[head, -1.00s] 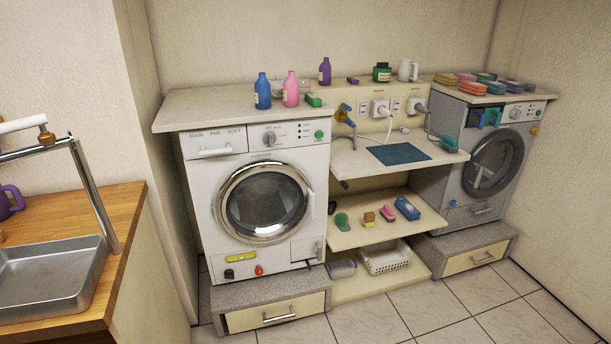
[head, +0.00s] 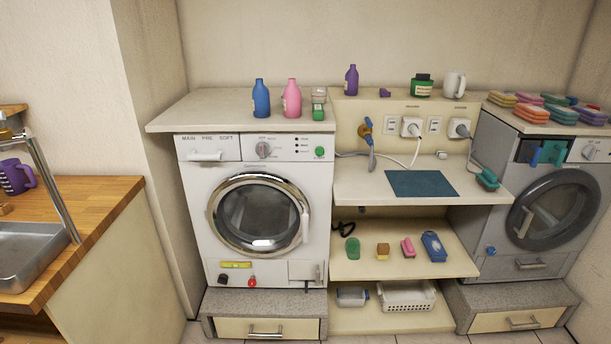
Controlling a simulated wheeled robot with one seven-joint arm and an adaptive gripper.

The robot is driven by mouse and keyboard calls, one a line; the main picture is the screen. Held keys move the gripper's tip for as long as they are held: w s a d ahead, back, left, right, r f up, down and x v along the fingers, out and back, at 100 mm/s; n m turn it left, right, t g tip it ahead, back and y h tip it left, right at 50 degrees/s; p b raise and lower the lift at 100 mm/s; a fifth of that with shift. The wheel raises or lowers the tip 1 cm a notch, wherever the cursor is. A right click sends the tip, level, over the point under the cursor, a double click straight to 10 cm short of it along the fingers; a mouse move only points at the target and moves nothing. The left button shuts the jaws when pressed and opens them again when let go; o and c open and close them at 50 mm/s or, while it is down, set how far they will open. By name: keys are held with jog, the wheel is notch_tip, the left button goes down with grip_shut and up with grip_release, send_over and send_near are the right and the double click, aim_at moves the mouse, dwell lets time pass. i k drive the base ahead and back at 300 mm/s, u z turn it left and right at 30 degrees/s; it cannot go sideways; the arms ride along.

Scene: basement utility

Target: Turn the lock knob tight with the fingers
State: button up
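The white washing machine (head: 172,214) faces me with its round glass door closed. Low on its front, under a yellow label (head: 236,265), are a small black knob (head: 223,280) and a small red knob (head: 252,282). A grey dial (head: 263,150) and a green button (head: 319,153) are on its top panel. A blue knob (head: 490,251) sits low on the grey machine (head: 472,232) at the right. I cannot tell which of these is the lock knob, nor how tight any is. My gripper is not in view.
A shelf unit (head: 345,270) stands between the machines, with a teal mat (head: 422,184), plugs and cords above. A blue bottle (head: 262,98) and pink bottle (head: 291,98) stand on the white machine. A wooden counter (head: 98,205) with a metal sink (head: 25,250) is at left. Little floor shows.

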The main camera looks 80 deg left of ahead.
aim_at(252, 283)
jog(key=i, duration=0.85)
jog(key=u, duration=3.05)
